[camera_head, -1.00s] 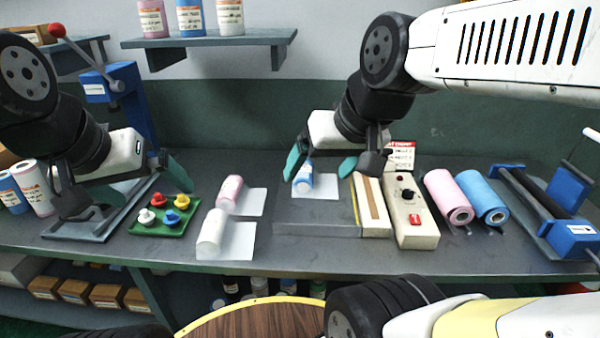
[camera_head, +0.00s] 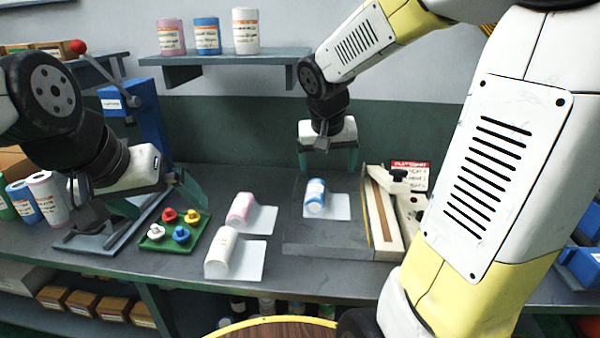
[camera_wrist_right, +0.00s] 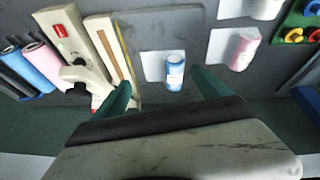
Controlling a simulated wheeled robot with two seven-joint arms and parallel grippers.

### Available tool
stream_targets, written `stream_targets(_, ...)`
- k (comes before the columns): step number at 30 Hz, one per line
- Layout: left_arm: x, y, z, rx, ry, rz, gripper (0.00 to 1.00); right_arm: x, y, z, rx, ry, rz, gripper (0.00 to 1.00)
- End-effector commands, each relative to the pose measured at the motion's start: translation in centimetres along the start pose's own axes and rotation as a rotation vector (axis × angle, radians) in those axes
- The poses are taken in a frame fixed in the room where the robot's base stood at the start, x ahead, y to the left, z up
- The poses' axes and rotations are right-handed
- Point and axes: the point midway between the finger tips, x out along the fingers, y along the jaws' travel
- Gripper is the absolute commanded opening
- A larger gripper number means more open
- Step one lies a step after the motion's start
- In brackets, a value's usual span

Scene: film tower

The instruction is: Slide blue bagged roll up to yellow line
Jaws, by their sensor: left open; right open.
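The blue bagged roll (camera_head: 316,194) lies on a white sheet (camera_head: 340,207) on a dark plate (camera_head: 300,236). In the right wrist view the blue roll (camera_wrist_right: 174,72) lies between the two finger lines, beyond the fingertips. The yellow line (camera_head: 366,218) runs along the plate's right side, beside the beige bar of the sealer (camera_head: 385,222); it also shows in the right wrist view (camera_wrist_right: 124,50). My right gripper (camera_head: 328,160) is open and empty, behind the roll and apart from it.
A pink roll (camera_head: 240,207) and a white roll (camera_head: 220,252) lie on sheets left of the plate. A green tray (camera_head: 160,245) holds coloured knobs. A blue press (camera_head: 145,120) stands behind my left gripper. My right arm hides the bench's right side.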

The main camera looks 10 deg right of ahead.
Motion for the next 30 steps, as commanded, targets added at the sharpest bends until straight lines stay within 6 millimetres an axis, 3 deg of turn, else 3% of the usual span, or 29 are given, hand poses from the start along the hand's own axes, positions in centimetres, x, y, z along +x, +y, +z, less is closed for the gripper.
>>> stream_targets(3,0.0,0.0,0.0,0.0,0.0,0.0,1.0,4.7,-1.2,-3.1,0.019,-0.021,0.061,0.86)
stream_targets(10,0.0,0.0,0.0,0.0,0.0,0.0,1.0,12.0,-3.6,-6.8,0.06,-0.018,0.119,0.86)
stream_targets(17,0.0,0.0,0.0,0.0,0.0,0.0,1.0,14.8,-4.5,-7.7,0.078,-0.011,0.13,0.86)
stream_targets(30,0.0,0.0,0.0,0.0,0.0,0.0,1.0,20.7,-3.7,-7.6,0.079,-0.012,0.13,0.86)
